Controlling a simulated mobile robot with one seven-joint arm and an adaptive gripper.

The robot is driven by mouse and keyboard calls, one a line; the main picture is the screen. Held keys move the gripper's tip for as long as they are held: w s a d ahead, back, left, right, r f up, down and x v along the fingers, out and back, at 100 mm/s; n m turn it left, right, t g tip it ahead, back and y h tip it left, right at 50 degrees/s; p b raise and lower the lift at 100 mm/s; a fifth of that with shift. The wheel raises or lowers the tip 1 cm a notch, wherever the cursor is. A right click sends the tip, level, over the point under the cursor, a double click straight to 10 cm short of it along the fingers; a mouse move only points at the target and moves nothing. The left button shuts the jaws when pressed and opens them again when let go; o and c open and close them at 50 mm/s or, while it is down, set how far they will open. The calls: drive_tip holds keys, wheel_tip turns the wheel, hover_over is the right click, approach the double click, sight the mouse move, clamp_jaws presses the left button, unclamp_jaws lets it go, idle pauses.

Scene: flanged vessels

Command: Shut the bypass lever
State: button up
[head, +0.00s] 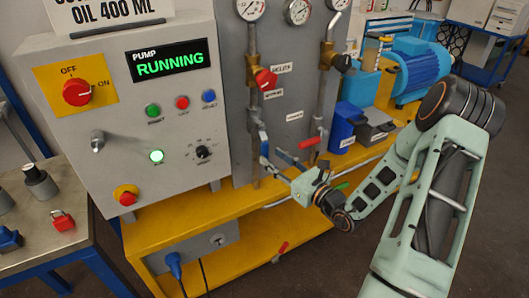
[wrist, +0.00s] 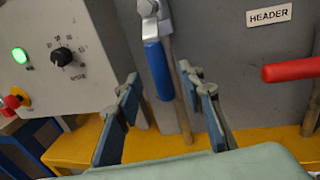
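A lever with a blue handle (wrist: 158,70) hangs down along a vertical pipe in the wrist view, slightly tilted; it also shows in the head view (head: 263,138). I cannot read a label naming it as the bypass lever. A red-handled lever (wrist: 292,69) points sideways at the right, below a HEADER label; it also shows in the head view (head: 309,143). My gripper (wrist: 160,78) is open, its blue-padded fingers on either side of the blue handle's line. The handle appears ahead of the fingertips, and contact is not visible. In the head view my gripper (head: 278,166) is just below the blue lever.
The control panel (head: 120,190) with its RUNNING display stands left of my gripper. A yellow bench (head: 190,218) runs below. Pipes with a red knob (head: 265,79) and gauges rise above. A blue box (head: 345,122) and blue motor (head: 420,68) stand to the right.

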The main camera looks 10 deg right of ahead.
sight(265, 151)
drive_tip(key=shift+x, duration=2.4)
clamp_jaws()
